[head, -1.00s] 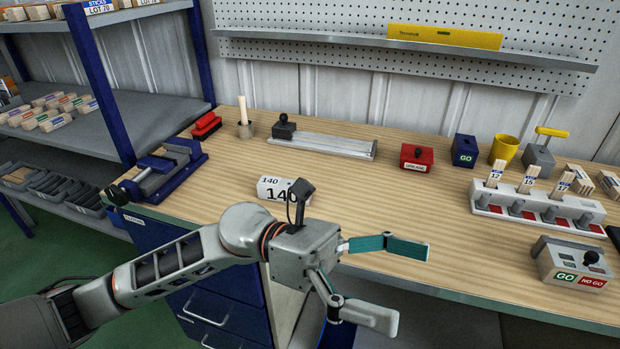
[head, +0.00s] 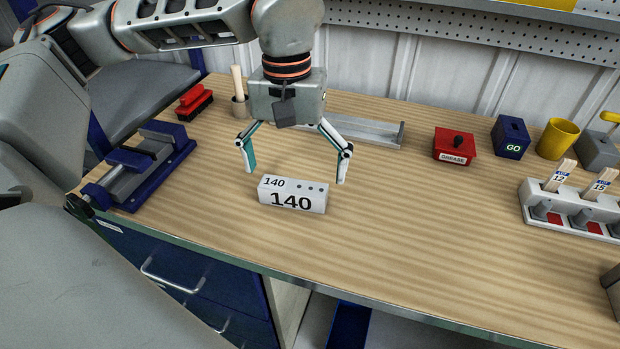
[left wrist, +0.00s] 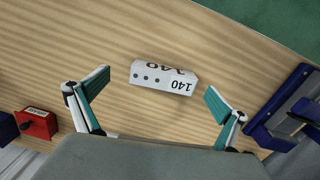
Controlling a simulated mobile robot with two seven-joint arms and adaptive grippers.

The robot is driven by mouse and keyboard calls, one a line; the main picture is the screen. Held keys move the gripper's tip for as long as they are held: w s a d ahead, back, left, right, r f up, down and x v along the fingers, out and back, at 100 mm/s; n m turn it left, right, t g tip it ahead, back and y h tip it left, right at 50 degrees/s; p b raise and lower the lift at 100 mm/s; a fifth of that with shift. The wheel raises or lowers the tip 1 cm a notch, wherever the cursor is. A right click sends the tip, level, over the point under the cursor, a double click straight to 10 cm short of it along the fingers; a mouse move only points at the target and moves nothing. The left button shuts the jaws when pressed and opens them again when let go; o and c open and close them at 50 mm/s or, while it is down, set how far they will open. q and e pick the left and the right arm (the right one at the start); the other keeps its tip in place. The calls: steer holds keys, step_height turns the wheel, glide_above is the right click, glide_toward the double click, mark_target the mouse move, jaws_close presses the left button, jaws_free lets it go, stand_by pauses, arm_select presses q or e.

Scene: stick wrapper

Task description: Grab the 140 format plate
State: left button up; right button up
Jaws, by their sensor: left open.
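The 140 format plate (head: 292,196) is a white block with "140" in black on its top and front and several small dark holes on top. It lies on the wooden bench near its front edge. My left gripper (head: 295,176) points down just above and behind it, open, with its two fingers apart on either side and nothing between them. In the left wrist view the plate (left wrist: 163,77) appears upside down, beyond and between the open fingertips (left wrist: 158,85), not touching them. My right gripper is not in view.
A blue vise (head: 150,165) stands left on the bench, with a red brush (head: 194,102) behind it. A red GREASE box (head: 454,146), a blue GO box (head: 510,137) and a yellow cup (head: 557,139) stand right.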

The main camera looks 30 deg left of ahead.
mark_target(292, 186)
arm_select(q)
steer(key=shift+w+a+r, duration=0.25)
steer(key=shift+w+a, duration=0.15)
steer(key=shift+a, duration=0.2)
steer(key=shift+w+a+f+y, duration=0.1)
steer(key=shift+a+f+y, duration=0.05)
steer(key=shift+y, duration=0.15)
step_height(292, 186, down, 2)
steer(key=shift+f, duration=0.15)
step_height(292, 186, down, 4)
steer(key=shift+w+f+b, duration=0.1)
steer(key=shift+b, duration=0.5)
steer(key=shift+f, duration=0.35)
steer(key=shift+c, duration=0.4)
steer(key=c, duration=1.2)
steer(key=shift+w, duration=0.1)
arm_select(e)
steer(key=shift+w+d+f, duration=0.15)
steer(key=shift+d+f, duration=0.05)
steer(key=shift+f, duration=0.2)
